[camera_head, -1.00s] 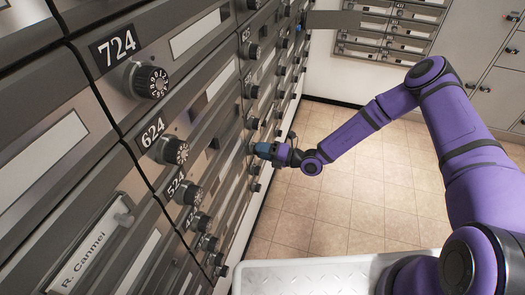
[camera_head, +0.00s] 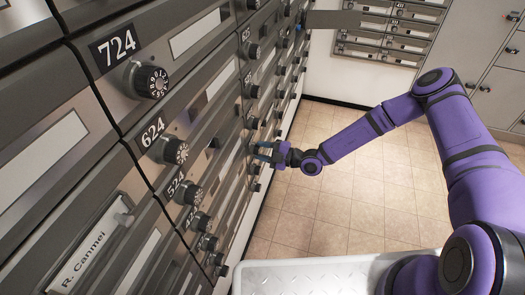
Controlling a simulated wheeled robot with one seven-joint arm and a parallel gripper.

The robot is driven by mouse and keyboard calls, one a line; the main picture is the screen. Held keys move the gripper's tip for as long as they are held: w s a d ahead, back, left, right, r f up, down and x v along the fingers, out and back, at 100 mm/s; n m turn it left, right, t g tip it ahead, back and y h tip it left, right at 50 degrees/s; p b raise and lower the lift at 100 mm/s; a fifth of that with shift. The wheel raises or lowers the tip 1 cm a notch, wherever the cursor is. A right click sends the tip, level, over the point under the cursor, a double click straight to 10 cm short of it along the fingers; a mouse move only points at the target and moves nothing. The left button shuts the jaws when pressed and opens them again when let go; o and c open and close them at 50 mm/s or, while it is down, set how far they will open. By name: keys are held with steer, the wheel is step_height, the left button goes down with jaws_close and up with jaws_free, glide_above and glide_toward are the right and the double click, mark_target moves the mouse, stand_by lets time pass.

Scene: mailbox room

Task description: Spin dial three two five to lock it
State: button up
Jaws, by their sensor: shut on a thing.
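Nearer dials are the 724 dial (camera_head: 150,80), the 624 dial (camera_head: 174,150) and the 524 dial (camera_head: 189,193). Other dials stick out close above and below my gripper. An open door (camera_head: 335,19) juts out at the back. The tiled floor (camera_head: 340,200) is clear.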

steer(key=shift+m, duration=0.6)
steer(key=o, duration=0.9)
steer(key=shift+d, duration=0.15)
steer(key=v, duration=1)
steer(key=shift+s+d, duration=0.1)
steer(key=shift+d, duration=0.2)
